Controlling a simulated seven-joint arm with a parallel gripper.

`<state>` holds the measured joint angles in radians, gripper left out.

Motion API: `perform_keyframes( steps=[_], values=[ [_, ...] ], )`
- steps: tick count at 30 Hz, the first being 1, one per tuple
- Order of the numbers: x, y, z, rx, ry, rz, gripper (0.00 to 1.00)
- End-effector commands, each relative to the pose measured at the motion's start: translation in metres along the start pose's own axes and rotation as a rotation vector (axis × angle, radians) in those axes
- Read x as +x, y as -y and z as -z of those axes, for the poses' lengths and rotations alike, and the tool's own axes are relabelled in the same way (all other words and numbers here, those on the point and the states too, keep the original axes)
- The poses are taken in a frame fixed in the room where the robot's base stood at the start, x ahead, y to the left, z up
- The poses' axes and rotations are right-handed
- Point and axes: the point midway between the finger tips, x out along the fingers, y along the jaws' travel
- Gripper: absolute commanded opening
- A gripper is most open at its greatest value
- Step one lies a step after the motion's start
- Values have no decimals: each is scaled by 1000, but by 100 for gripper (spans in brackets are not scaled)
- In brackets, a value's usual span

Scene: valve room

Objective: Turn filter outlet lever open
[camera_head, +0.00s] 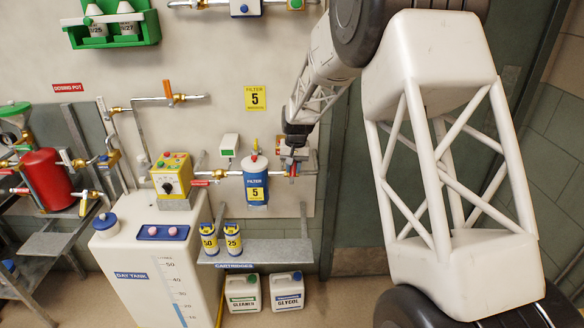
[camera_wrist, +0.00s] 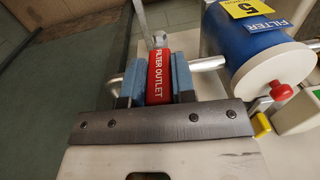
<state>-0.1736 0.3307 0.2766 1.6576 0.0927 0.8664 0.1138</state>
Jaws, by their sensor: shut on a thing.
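The filter outlet lever (camera_wrist: 159,77) has a red handle lettered FILTER OUTLET, seen in the wrist view. My gripper (camera_wrist: 157,80) is shut on it, with one blue pad against each side of the handle. In the head view my gripper (camera_head: 292,150) is at the pipe just right of the filter. The blue filter housing (camera_head: 256,188) with a white lid and yellow 5 label stands beside it; it also shows in the wrist view (camera_wrist: 238,45). The lever's valve body is largely hidden by the gripper in the head view.
A shelf (camera_head: 258,252) with two small cartridges (camera_head: 233,240) is below the filter. A white gauge box (camera_head: 229,142) is left of the filter. The yellow control box (camera_head: 172,178) and day tank (camera_head: 150,262) stand further left. Cleaner and glycol jugs (camera_head: 287,291) are on the floor.

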Motion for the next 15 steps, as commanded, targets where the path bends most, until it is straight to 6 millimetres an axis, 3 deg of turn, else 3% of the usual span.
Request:
perform_keyframes(
  steps=[15],
  values=[
    [3, -23, 0, 4, -2, 303, 0]
  ],
)
